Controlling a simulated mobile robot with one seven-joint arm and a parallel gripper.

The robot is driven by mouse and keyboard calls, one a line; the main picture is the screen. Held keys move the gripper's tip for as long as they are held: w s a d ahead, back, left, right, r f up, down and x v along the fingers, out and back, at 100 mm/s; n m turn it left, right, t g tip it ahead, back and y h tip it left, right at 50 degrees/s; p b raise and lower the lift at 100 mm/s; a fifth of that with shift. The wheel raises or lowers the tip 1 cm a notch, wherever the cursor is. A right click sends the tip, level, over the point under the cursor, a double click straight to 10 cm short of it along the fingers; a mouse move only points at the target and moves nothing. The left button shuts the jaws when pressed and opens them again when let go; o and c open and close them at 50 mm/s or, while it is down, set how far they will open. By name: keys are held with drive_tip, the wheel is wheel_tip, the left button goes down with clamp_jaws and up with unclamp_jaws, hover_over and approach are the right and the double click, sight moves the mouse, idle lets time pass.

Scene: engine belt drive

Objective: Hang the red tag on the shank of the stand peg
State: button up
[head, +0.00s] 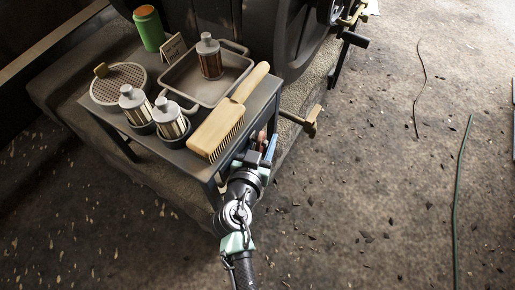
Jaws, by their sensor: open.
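My gripper (258,158) is at the right front edge of the small dark table, its jaws open. A small reddish piece (261,140), which looks like the red tag, shows at the table's edge just beyond the jaws. A blue piece (271,147) is close beside it on the right. Contact between the jaws and the reddish piece is too small to make out. A tan peg-like piece with a wider end (306,121) sticks out right of the table; I cannot tell if it is the stand peg. I see no tag on it.
The table (271,92) holds a wooden brush (226,120), a metal tray (190,92), several grey-topped cylinders (170,121), a round perforated piece (113,84) and a small sign (173,47). A green can (149,28) stands behind. Floor at right is mostly open, with cables (458,190).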

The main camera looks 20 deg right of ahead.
drive_tip(key=p+v, duration=0.2)
drive_tip(key=v, duration=1)
drive_tip(key=shift+s+a+p, duration=0.2)
drive_tip(key=shift+s+p, duration=0.05)
drive_tip(key=shift+p, duration=0.1)
drive_tip(key=shift+r, duration=0.1)
